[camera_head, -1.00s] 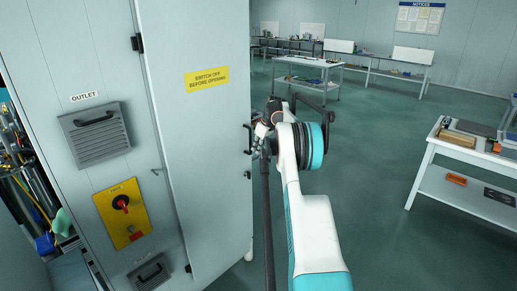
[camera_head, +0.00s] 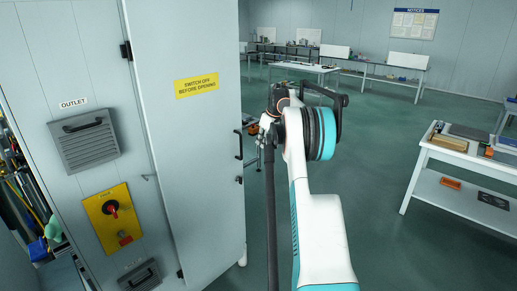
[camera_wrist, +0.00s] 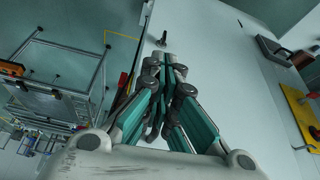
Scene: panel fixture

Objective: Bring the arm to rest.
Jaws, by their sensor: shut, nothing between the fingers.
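My arm (camera_head: 318,225) reaches forward to the right of the grey cabinet door (camera_head: 190,140), its elbow part bent up. My gripper (camera_head: 265,133) is small and partly hidden by my arm in the head view, just right of the door's dark handle (camera_head: 238,145), with a visible gap between them. In the wrist view my gripper (camera_wrist: 167,65) has its teal-padded fingers together and nothing between them. The pale door face (camera_wrist: 210,70) lies beyond and to the right of the fingers.
A yellow switch plate (camera_head: 112,218) with a red knob and a vented outlet (camera_head: 84,146) are on the cabinet at left. A white workbench (camera_head: 455,150) stands at right and another table (camera_head: 304,70) at the back. Green floor (camera_head: 385,225) is open between.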

